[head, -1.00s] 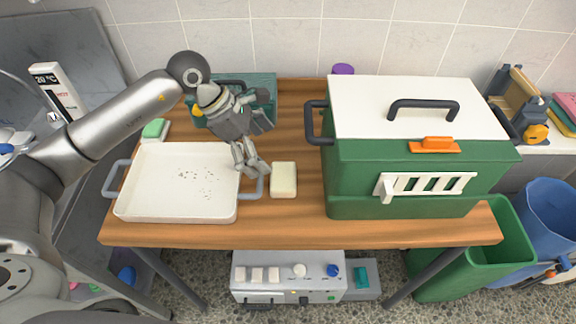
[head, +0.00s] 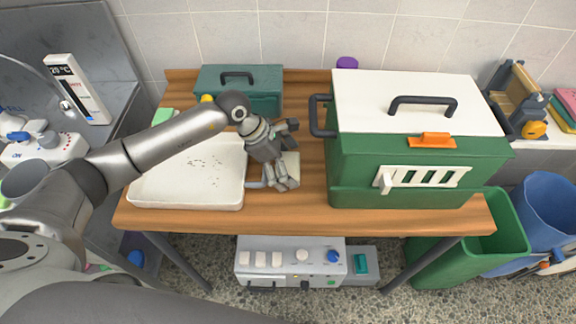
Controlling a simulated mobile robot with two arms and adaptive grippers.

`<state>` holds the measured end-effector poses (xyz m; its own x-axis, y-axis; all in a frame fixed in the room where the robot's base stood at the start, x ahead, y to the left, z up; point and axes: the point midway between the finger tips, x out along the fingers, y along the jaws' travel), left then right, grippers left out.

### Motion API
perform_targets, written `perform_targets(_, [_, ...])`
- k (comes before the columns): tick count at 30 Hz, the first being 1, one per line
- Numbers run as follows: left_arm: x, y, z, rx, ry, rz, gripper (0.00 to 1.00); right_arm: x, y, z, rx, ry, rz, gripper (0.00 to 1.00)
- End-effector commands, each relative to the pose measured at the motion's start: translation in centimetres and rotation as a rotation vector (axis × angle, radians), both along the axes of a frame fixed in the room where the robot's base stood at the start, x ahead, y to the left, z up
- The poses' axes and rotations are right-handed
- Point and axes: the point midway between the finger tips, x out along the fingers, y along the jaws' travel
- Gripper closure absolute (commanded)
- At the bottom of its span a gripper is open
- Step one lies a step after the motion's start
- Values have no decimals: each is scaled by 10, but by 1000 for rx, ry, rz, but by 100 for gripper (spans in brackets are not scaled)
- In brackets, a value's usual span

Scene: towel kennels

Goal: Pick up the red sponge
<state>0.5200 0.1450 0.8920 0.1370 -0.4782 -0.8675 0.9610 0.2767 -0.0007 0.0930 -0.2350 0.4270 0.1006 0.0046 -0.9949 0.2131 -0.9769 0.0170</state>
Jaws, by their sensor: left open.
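I see no clearly red sponge on the table. A pinkish-red flat piece (head: 567,100) lies on top of a small coloured stack at the far right edge; I cannot tell whether it is a sponge. A cream block (head: 291,160) lies on the wooden table between the white tray and the green box, partly hidden by my left gripper. My left gripper (head: 286,184) is open and empty, pointing down over or just beside this block; I cannot tell whether it touches. My right gripper is not in view.
The speckled white tray (head: 190,200) lies left of my gripper, under my left arm. A large green box with a white lid (head: 400,95) fills the table's right. A smaller teal box (head: 255,78) stands behind. Some bare wood (head: 312,190) shows between tray and box.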

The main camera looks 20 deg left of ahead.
Motion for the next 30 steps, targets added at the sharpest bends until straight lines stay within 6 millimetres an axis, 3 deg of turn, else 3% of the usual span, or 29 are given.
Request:
perform_targets(3, [0,0,0,0,0,0,3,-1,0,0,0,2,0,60])
perform_targets(10, [0,0,0,0,0,0,31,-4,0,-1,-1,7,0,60])
perform_targets(23, [0,1,4,1,-2,-1,33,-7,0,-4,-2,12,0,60])
perform_targets(30, [1,1,28,0,-7,-2,33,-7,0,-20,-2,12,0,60])
